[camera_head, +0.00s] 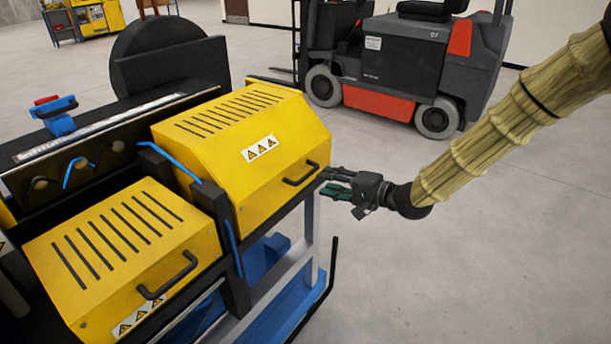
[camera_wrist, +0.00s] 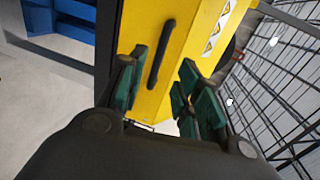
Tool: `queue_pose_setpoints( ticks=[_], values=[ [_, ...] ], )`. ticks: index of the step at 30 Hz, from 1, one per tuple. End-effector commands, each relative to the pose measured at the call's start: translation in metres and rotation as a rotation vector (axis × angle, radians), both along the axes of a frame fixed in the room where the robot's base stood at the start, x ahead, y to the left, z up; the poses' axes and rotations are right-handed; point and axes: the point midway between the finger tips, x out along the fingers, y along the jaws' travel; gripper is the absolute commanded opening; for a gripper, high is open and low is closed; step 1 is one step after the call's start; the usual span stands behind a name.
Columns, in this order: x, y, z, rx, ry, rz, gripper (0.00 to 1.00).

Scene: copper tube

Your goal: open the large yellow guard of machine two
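The large yellow guard (camera_head: 238,130) is the farther of two yellow covers in the head view. It has slots on top, warning labels and a black bar handle (camera_head: 300,174) low on its front. It looks closed. My gripper (camera_head: 330,182) is just right of the handle. In the wrist view the guard (camera_wrist: 190,60) fills the middle, and its handle (camera_wrist: 160,58) lies ahead between the green fingertips of my gripper (camera_wrist: 160,85). The fingers are spread apart, with a gap on both sides of the handle. I cannot tell the exact distance to it.
A smaller yellow guard (camera_head: 120,255) with its own handle (camera_head: 168,276) sits nearer on the left. A blue and grey frame (camera_head: 290,290) stands below. A forklift (camera_head: 405,65) is parked behind. The floor (camera_head: 480,240) on the right is clear.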

Motion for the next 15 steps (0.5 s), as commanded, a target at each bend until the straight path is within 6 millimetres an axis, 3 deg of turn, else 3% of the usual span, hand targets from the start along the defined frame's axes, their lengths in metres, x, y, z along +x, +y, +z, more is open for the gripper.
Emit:
queue_pose_setpoints(
  ticks=[15],
  values=[
    [0.042,0.059,-0.015,-0.003,0.001,0.001,0.34]
  ],
)
